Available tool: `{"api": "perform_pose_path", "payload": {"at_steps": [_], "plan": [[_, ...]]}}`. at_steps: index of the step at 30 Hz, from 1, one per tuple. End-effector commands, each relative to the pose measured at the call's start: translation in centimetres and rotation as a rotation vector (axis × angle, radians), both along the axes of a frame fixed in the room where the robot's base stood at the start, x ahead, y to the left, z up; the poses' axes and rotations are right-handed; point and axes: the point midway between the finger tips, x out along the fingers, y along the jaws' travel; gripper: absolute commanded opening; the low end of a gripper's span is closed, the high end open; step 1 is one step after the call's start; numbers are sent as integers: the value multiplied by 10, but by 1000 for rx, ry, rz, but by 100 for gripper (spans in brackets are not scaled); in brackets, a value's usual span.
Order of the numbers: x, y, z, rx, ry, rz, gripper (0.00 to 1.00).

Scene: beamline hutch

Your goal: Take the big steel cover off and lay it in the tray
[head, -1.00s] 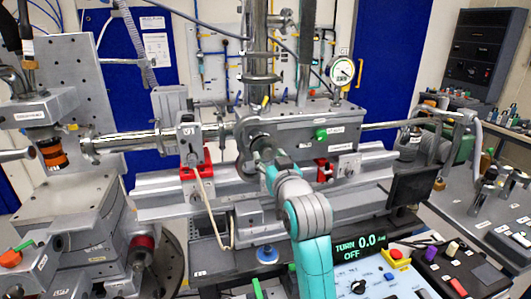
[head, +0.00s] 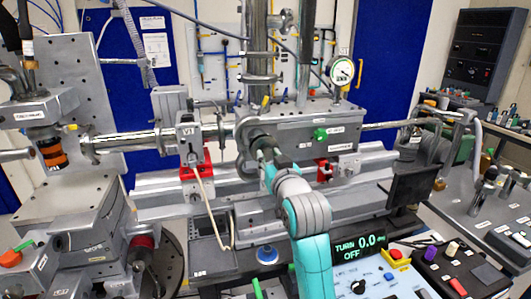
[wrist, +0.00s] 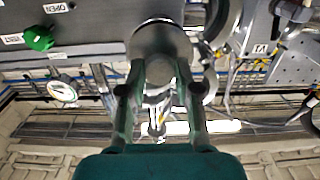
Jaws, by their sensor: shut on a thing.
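The big steel cover, a round grey metal piece with a stub (wrist: 160,40), is at the top middle of the wrist view, in front of the grey chamber. My gripper (wrist: 158,88) has a dark finger on each side of the stub and is shut on it. In the head view my gripper (head: 268,155) is at the left end of the grey chamber (head: 315,133), and my wrist partly hides the cover there. I cannot tell whether the cover is still seated. A grey open-topped tray (head: 212,246) appears low, left of my arm.
A green knob (head: 320,134) and a pressure gauge (head: 341,71) are on the chamber. A control panel reading TURN 0.0 OFF (head: 360,243) is right of my arm.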

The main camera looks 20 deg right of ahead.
Motion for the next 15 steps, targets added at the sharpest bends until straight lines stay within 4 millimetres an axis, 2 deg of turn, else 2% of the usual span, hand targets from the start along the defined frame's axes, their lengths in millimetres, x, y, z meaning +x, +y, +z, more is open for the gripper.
{"api": "perform_pose_path", "payload": {"at_steps": [15], "plan": [[-4,0,0,0,0,0,0]]}}
